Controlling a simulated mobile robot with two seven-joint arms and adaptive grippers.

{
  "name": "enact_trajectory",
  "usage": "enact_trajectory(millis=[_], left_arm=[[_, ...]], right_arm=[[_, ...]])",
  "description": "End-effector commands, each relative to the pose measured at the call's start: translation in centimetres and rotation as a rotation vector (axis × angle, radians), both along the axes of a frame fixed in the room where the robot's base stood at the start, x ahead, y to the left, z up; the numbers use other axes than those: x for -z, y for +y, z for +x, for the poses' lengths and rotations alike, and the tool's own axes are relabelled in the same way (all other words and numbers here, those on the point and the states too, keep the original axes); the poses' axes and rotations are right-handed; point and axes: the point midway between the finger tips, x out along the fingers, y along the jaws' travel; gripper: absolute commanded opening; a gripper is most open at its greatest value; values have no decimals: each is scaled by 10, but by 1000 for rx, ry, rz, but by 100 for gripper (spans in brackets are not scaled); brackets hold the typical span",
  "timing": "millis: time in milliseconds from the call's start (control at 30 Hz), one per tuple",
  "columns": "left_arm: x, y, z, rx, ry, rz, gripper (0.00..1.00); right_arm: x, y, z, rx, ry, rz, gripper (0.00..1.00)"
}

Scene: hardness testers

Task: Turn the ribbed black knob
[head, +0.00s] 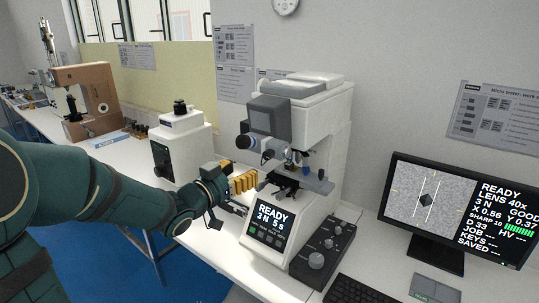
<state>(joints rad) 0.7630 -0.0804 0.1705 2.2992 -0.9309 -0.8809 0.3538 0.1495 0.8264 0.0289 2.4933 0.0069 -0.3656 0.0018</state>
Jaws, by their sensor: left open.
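The white micro hardness tester (325,130) stands on the bench in the middle of the head view. A round black knob (243,142) sticks out at the left of its head, and a smaller dark knob (268,156) sits just right of it. Ribbing is too small to make out, so I cannot tell which knob is the ribbed one. My left gripper (250,181), with yellow fingers, is open beside the tester's stage (290,184), below these knobs. Its fingertips overlap the stage's left side in the picture; contact is unclear. My right gripper is out of view.
A control box (316,260) with several knobs stands right of the tester's READY screen (270,222). A keyboard (355,291) and monitor (455,210) are further right. A white box (182,146) with a black top knob and a brown tester (88,97) stand left.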

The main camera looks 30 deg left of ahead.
Motion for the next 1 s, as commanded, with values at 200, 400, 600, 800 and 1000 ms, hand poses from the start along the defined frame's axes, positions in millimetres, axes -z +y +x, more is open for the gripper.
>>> enact_trajectory(millis=[200,400,600,800,1000], left_arm=[[0,-4,44,3,0,-4,58],[0,-7,81,2,1,-4,58],[0,-9,107,1,0,-1,58],[0,-9,116,0,1,-2,58],[0,-9,117,0,0,-1,58]], right_arm=[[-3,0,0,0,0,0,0],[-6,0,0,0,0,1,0],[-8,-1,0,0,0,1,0],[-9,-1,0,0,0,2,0],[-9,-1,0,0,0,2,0]])
